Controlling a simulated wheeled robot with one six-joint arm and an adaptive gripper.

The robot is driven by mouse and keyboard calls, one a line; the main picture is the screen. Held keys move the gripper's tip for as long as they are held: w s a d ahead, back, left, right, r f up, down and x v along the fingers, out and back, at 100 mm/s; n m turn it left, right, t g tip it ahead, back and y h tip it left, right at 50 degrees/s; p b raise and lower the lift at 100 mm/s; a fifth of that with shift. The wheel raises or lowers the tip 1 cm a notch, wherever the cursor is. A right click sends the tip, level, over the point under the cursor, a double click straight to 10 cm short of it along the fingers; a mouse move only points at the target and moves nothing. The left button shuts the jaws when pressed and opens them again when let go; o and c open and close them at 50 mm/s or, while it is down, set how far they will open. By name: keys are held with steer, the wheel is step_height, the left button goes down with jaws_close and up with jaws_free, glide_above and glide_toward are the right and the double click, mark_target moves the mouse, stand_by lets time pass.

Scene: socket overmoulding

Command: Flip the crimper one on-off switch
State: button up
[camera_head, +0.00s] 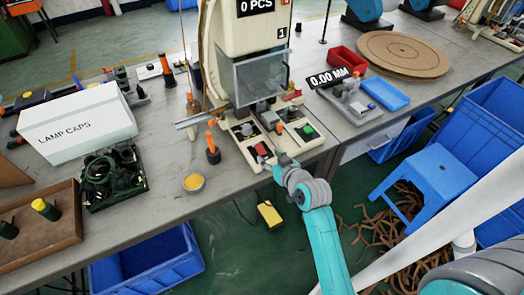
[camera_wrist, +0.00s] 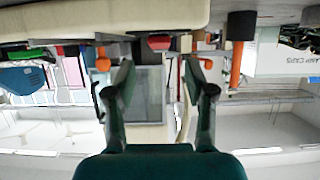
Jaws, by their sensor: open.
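Crimper one (camera_head: 245,35), a cream machine marked "1" with a grey clear guard, stands on the bench at upper middle. Its base carries a red switch (camera_head: 261,149) at the front left and a green button (camera_head: 308,130) at the right. My gripper (camera_head: 272,162) is at the front edge of the base, close to the red switch; contact cannot be told. In the wrist view, which looks upside down, my gripper (camera_wrist: 158,75) has its two fingers spread with nothing between them. A red part (camera_wrist: 158,42), probably the switch, shows beyond and between the fingertips.
An orange-handled tool (camera_head: 213,150) and a small yellow-topped pot (camera_head: 193,182) stand left of the base. A white lamp caps box (camera_head: 75,125) is further left. A gauge (camera_head: 350,100) and blue tray (camera_head: 386,93) lie right. A yellow pedal (camera_head: 269,214) is on the floor.

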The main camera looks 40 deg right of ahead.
mark_target(261, 149)
steer(key=x, duration=0.5)
steer(key=shift+w+d+f, duration=0.1)
steer(key=shift+w+d, duration=0.05)
steer(key=shift+w, duration=0.2)
